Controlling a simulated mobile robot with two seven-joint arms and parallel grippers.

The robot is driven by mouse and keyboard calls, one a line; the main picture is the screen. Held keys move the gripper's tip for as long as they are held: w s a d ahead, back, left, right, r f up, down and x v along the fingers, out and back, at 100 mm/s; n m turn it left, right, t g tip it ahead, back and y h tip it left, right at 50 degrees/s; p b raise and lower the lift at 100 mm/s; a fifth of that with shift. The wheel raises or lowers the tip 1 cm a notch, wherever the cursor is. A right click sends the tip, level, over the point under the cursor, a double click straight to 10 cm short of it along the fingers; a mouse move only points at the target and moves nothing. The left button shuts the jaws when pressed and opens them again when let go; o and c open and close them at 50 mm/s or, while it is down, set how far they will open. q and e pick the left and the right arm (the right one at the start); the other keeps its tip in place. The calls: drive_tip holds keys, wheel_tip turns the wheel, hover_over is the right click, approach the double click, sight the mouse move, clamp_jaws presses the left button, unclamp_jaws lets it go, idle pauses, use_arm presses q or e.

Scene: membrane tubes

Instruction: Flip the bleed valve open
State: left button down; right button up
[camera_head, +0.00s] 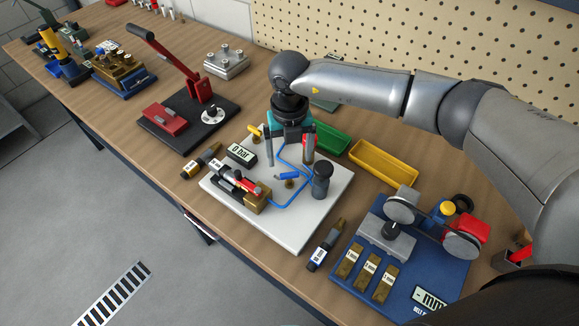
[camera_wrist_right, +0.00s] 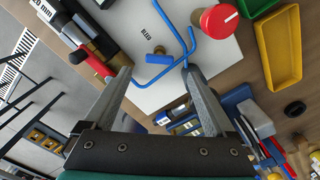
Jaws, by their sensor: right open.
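The bleed valve, seen as a small blue lever on a brass body (camera_head: 288,176), sits on the white board (camera_head: 309,222) by the blue tubing (camera_head: 302,194). In the right wrist view the blue lever (camera_wrist_right: 160,59) shows just beyond and between the fingertips. My right gripper (camera_head: 289,158) points down over the board, open and empty. Its spread fingers also show in the right wrist view (camera_wrist_right: 156,70). I cannot tell whether a finger touches the lever. My left gripper is not in view.
A red-capped post (camera_wrist_right: 220,18) stands close to the right finger. A dark cylinder (camera_head: 322,180), a brass block with a red lever (camera_head: 255,194) and a "0 bar" display (camera_head: 241,154) are nearby. Green (camera_head: 333,139) and yellow (camera_head: 384,164) trays lie behind.

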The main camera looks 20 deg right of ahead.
sight(290, 173)
wheel_tip(290, 173, down, 6)
drive_tip(key=shift+c, duration=0.2)
drive_tip(key=c, duration=1.3)
